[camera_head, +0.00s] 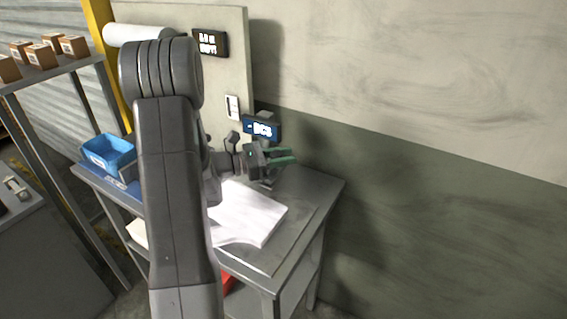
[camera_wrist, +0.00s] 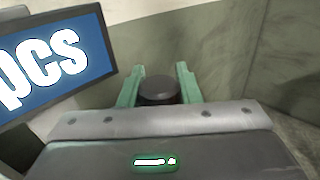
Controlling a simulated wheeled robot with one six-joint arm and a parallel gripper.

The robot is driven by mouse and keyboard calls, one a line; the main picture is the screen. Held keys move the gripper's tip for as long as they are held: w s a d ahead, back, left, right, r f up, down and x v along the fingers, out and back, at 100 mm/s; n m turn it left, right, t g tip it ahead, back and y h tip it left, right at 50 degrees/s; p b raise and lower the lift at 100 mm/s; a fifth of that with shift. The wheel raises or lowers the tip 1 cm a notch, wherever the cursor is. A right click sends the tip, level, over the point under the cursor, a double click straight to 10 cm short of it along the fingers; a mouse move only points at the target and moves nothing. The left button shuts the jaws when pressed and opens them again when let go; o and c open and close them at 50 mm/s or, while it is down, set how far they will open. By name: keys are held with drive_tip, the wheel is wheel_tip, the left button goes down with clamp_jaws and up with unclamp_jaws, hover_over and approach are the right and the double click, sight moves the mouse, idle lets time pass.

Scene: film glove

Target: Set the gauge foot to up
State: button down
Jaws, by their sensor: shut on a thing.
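The green fingers of my gripper (camera_wrist: 160,76) stand on either side of a dark round knob (camera_wrist: 158,91) in the wrist view and are shut on it. The knob appears to be part of the gauge, but I cannot tell whether the foot is up or down. In the head view my gripper (camera_head: 291,156) is above the back right of the table, just below a blue display reading "pcs" (camera_head: 261,127). This display (camera_wrist: 52,64) fills the upper left of the wrist view. My gripper hides the lower part of the gauge.
White sheets (camera_head: 250,213) lie on the grey table (camera_head: 318,190). A blue bin (camera_head: 108,153) stands at the left. A panel with a dark sign (camera_head: 210,43) stands behind. The wall is close behind the gripper. A shelf with small boxes (camera_head: 72,45) is at far left.

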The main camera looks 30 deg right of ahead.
drive_tip(key=c, duration=1.1)
unclamp_jaws()
drive_tip(key=shift+o, duration=0.2)
drive_tip(key=b+v, duration=0.3)
drive_tip(key=v, duration=1.1)
drive_tip(key=shift+s, duration=0.1)
drive_tip(key=p+x, duration=0.3)
drive_tip(key=x, duration=1.1)
